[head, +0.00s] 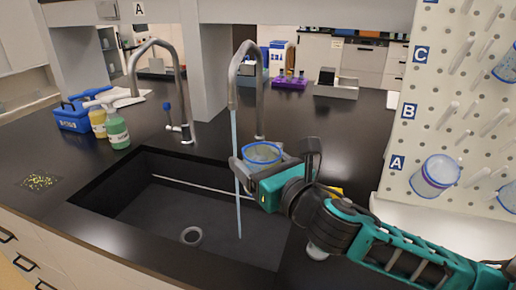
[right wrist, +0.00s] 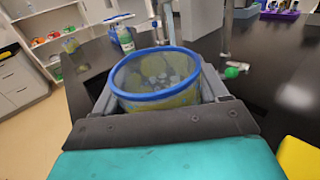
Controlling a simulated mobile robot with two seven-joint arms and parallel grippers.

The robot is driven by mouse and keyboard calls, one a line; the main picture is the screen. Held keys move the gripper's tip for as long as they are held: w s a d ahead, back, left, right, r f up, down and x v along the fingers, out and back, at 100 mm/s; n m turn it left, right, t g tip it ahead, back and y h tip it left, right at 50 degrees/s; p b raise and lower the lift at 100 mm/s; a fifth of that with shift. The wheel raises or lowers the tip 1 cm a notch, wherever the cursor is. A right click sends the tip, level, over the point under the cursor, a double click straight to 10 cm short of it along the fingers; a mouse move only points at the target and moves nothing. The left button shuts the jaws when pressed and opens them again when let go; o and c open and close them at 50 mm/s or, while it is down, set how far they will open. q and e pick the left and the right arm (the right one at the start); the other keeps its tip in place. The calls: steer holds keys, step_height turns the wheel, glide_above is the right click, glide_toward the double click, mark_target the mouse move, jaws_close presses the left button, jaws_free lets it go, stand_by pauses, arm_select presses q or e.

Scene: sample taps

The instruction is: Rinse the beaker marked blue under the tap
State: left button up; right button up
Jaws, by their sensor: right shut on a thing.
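My right gripper (head: 277,157) is shut on a clear beaker (head: 262,152) with a blue rim band. The right wrist view shows the beaker (right wrist: 157,77) upright between the two fingers, its mouth up, with pale spots inside and a yellowish tint low down. The right-hand tap (head: 245,75) is running. Its water stream (head: 238,190) falls into the sink (head: 165,205), passing just left of the beaker in the head view. Whether the stream touches the beaker or gripper, I cannot tell. My left gripper is not in view.
The second tap (head: 180,90) stands at the left. Spray bottles (head: 117,130) and a blue caddy (head: 74,116) stand left of the sink. A purple rack (head: 290,82) stands behind.

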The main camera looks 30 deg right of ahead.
steer(key=shift+w+d+r, duration=0.1)
steer(key=shift+r, duration=0.5)
steer(key=shift+w+d+r, duration=0.1)
steer(key=shift+r, duration=0.45)
steer(key=shift+r+n+y, duration=0.1)
steer(key=shift+n+y, duration=0.2)
steer(key=w+f, duration=0.3)
steer(key=w, duration=1)
steer(key=shift+d+b, duration=0.35)
steer(key=shift+b, duration=0.1)
steer(key=shift+r, duration=0.1)
stand_by(1.1)
